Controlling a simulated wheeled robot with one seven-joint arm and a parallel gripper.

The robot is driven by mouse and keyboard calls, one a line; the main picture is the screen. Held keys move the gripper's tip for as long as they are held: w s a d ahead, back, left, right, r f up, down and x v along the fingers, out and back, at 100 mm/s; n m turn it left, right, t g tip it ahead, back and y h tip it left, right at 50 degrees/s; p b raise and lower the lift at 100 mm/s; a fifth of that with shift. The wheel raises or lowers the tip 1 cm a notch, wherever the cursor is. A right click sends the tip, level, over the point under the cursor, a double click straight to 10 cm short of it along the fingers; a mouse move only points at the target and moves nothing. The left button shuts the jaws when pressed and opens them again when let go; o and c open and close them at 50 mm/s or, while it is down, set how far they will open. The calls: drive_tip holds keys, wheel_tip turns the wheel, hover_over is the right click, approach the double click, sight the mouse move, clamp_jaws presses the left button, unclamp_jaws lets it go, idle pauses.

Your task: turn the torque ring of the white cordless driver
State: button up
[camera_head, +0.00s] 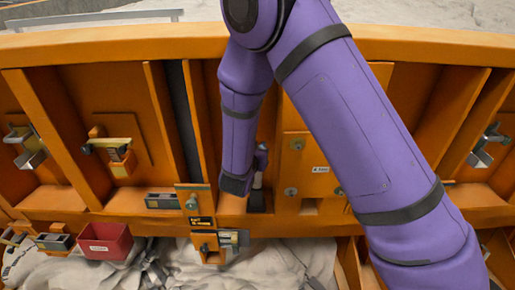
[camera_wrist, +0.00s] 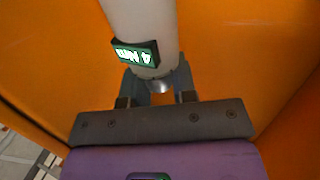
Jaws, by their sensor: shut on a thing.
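The white cordless driver (camera_wrist: 143,22) is a white cylinder in the wrist view, running in from the top edge. It carries a dark label with a green face (camera_wrist: 135,53) reading "4 Nm", upside down. My gripper (camera_wrist: 156,84) is shut around the driver's near end, one finger on each side. A silvery round tip shows between the fingers. I cannot make out the torque ring separately. In the head view my gripper (camera_head: 254,174) is inside an orange bay, and only a small pale part of the driver (camera_head: 258,181) shows beside it.
Orange ribs and walls (camera_head: 160,115) close in on both sides of my arm. A bracket with a yellow label (camera_head: 202,222) stands just left of it. A red bin (camera_head: 105,241) hangs lower left. Pale sand (camera_head: 290,262) lies below.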

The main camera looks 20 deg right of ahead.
drive_tip(key=o, duration=0.9)
drive_tip(key=v, duration=1.1)
drive_tip(key=shift+w+d, duration=0.1)
drive_tip(key=shift+d, duration=0.05)
